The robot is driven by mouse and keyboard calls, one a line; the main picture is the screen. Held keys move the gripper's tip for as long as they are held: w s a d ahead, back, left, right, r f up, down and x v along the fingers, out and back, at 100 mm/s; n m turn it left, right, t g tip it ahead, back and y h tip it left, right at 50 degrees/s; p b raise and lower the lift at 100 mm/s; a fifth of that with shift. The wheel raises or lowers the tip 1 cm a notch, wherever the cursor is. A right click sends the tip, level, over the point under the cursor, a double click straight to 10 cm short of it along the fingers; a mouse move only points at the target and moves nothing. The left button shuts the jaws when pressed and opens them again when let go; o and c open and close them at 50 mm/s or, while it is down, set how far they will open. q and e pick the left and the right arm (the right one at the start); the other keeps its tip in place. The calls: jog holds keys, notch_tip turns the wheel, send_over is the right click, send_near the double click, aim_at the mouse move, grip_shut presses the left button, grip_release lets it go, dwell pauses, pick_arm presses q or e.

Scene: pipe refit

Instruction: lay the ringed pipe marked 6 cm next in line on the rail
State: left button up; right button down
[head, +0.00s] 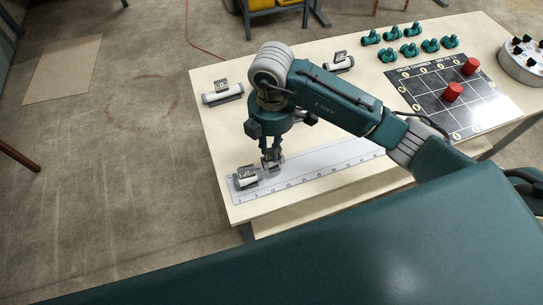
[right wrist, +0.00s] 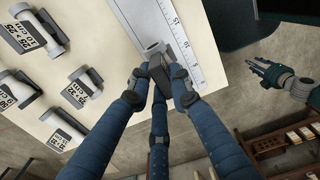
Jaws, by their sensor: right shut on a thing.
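My right gripper (head: 270,160) is shut on a short pale pipe (right wrist: 152,48), held low over the near left part of the table, close to the rail. In the head view the fingers and a clip-like part hide most of this pipe, and its mark cannot be read. The long pale rail (head: 318,164) with a number scale runs along the table's near edge; it also shows in the right wrist view (right wrist: 196,38). Another white pipe with a label (head: 247,178) lies at the rail's left end. What seems to be my left gripper (right wrist: 272,76) shows at the right in the wrist view.
Labelled pipes lie farther back, one at the left (head: 222,94) and one behind my arm (head: 338,64). Several green fittings (head: 410,48) stand at the back. A dark grid board (head: 425,95) carries two red cylinders. The rail right of my gripper is clear.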

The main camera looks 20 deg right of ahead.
jog(key=shift+f, duration=0.75)
notch_tip(320, 180, down, 4)
jog(key=shift+r+p, duration=0.1)
jog(key=shift+p, duration=0.35)
jog(key=shift+f, duration=0.25)
jog(key=c, duration=1.6)
grip_release()
jog(key=shift+r, duration=0.1)
pick_arm(q)
jog(key=shift+s+d+r, duration=0.1)
jog(key=shift+s+r, duration=0.05)
jog(key=shift+r, duration=0.3)
jog(key=shift+r, duration=0.1)
pick_arm(e)
jog(key=shift+r, duration=0.1)
